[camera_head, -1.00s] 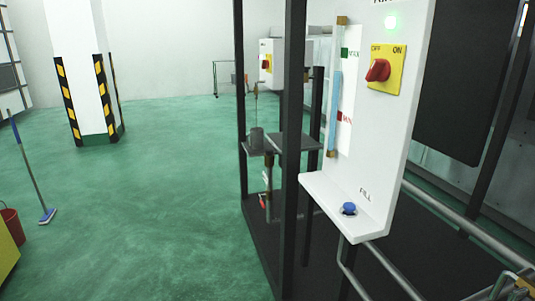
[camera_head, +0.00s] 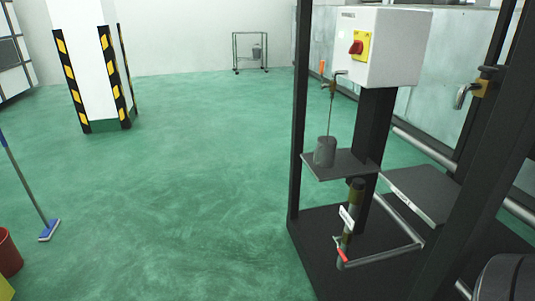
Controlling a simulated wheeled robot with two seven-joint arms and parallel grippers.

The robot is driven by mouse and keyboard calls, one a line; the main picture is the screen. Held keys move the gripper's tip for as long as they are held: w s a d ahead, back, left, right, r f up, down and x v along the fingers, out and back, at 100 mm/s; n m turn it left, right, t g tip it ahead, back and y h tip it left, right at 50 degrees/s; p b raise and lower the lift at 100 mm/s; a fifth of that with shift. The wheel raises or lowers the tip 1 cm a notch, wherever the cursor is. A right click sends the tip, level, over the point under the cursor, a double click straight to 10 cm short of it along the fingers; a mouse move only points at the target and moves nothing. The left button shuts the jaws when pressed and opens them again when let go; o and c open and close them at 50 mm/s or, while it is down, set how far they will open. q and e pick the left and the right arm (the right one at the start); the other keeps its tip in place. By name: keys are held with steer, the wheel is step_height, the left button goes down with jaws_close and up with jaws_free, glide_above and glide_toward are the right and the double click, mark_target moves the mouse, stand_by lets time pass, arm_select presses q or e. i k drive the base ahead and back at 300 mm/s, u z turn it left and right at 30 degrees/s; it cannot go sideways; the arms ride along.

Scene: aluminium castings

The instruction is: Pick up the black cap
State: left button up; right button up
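No thing in view is clearly the black cap. A small dark top on a short upright pipe (camera_head: 356,186) below the rack's shelf may be it, but it is too small to tell. The pipe has a white tag (camera_head: 347,217) and a red-handled valve (camera_head: 342,255) near its foot. Neither of my grippers shows in the head view, so their state is hidden.
A black rack (camera_head: 300,150) holds a white switch box (camera_head: 395,50) and a small shelf (camera_head: 345,165) with a grey cylinder (camera_head: 325,151). A brass tap (camera_head: 482,88) is at the right. Green floor (camera_head: 180,180) is open at left, with a mop (camera_head: 49,230) and red bucket (camera_head: 8,252).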

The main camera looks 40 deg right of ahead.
mark_target(358, 183)
steer(key=z, duration=0.25)
steer(key=i, duration=1.9)
steer(key=z, duration=0.85)
